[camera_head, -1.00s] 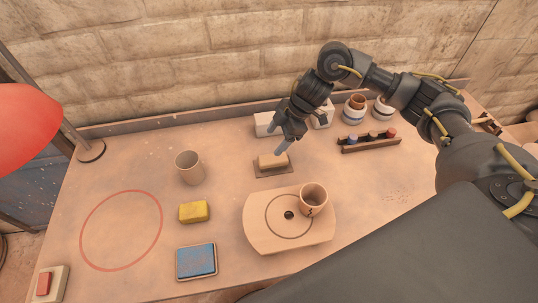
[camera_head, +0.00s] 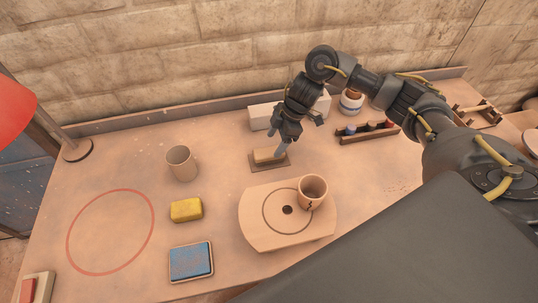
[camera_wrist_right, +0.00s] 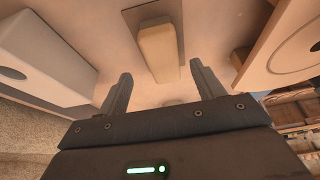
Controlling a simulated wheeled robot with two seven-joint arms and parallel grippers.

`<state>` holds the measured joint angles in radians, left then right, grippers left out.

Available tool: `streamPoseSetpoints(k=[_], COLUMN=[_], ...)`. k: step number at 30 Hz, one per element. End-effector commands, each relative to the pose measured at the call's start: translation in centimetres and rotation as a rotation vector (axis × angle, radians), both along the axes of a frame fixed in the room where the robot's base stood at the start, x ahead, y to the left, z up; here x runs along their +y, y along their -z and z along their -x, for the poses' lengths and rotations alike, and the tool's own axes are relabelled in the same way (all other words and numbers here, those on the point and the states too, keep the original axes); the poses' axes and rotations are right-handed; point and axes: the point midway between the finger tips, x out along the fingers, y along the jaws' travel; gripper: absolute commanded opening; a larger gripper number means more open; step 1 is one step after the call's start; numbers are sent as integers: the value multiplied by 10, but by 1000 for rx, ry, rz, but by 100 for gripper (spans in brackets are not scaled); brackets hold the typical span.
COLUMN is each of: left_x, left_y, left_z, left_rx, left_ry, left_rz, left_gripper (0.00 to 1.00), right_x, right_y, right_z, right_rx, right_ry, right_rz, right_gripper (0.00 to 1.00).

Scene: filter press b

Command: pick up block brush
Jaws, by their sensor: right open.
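The block brush (camera_head: 268,154) is a small tan block lying on a flat brown mat (camera_head: 284,164) behind the round-holed board. In the right wrist view the block brush (camera_wrist_right: 158,54) lies beyond the fingertips, roughly midway between them. My right gripper (camera_head: 281,146) is just above and behind the brush. In the wrist view the right gripper (camera_wrist_right: 160,80) has its two fingers apart with nothing between them. The brush's underside is hidden. My left gripper is not in view.
A board (camera_head: 258,230) with a cup (camera_head: 312,190) on it stands in front of the mat. A beige cup (camera_head: 181,163), yellow sponge (camera_head: 186,210) and blue pad (camera_head: 190,262) are to the left. A white block (camera_head: 261,117) and dark rack (camera_head: 366,135) stand behind. The red-circled area is clear.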

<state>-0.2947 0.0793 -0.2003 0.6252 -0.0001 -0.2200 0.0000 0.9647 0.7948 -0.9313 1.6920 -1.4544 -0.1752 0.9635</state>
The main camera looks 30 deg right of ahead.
Motion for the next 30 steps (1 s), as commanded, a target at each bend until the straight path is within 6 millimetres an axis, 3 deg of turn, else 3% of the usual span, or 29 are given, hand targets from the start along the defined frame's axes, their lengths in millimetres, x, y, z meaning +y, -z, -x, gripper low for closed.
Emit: streamPoseSetpoints(k=[12,20,30], left_x=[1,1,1], left_y=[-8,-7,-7], left_z=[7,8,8], left_rx=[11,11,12], left_ry=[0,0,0], left_rz=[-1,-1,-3], left_gripper=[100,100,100], right_x=[19,19,19], right_y=[45,48,48], right_z=[0,-1,-1], right_rx=[2,-1,-1], right_ry=[1,0,0], right_rz=[0,0,0], right_gripper=[67,67,24])
